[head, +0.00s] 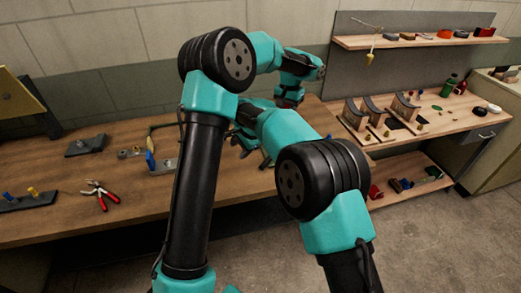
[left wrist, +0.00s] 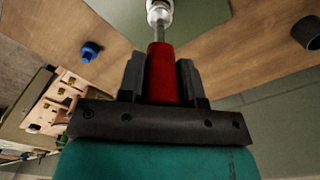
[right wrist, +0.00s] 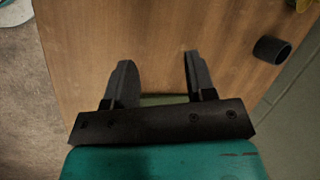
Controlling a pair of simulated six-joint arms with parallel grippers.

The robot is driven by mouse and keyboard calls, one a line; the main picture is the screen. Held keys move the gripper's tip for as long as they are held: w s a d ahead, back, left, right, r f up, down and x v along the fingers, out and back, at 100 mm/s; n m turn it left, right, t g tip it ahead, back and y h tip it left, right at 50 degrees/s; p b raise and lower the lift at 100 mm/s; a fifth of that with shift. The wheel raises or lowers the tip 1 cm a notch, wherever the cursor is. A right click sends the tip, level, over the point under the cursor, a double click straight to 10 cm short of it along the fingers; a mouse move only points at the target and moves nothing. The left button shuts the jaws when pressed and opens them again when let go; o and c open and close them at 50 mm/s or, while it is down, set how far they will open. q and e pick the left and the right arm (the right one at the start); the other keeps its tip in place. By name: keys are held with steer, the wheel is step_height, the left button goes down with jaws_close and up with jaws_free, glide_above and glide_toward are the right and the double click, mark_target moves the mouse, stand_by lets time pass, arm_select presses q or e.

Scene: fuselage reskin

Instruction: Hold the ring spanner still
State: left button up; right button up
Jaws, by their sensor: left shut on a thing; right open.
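My left gripper (left wrist: 162,72) is shut on the red handle of a tool (left wrist: 162,75). A steel shaft runs from the handle to a round metal end at the top edge of the left wrist view. In the head view my left gripper is mostly hidden behind the arms, with a bit of red showing near it. My right gripper (right wrist: 155,62) is open and empty over the wooden bench (right wrist: 90,30). In the head view my right gripper (head: 245,141) is partly covered by its forearm. I cannot make out a ring spanner for certain in any view.
Red-handled pliers (head: 100,195), a dark plate with blue and yellow pegs (head: 30,200) and a grey block (head: 85,146) lie on the bench's left. A dark cylinder (right wrist: 271,49) and a blue knob (left wrist: 91,51) stand on the bench. A side table with arched pieces (head: 405,108) is at right.

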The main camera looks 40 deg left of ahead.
mark_target(261, 166)
steer(key=w+d+n+h, duration=0.1)
steer(key=d, duration=0.1)
steer(key=w+d+n+h, duration=0.1)
steer(key=d+h, duration=0.1)
steer(key=w+d+t+h, duration=0.1)
steer(key=d+h, duration=0.1)
steer(key=shift+w+d+r+n, duration=0.1)
steer(key=shift+d+r+n, duration=0.1)
steer(key=shift+d+n, duration=0.15)
steer(key=shift+f, duration=0.15)
steer(key=shift+f, duration=3.65)
jaws_close()
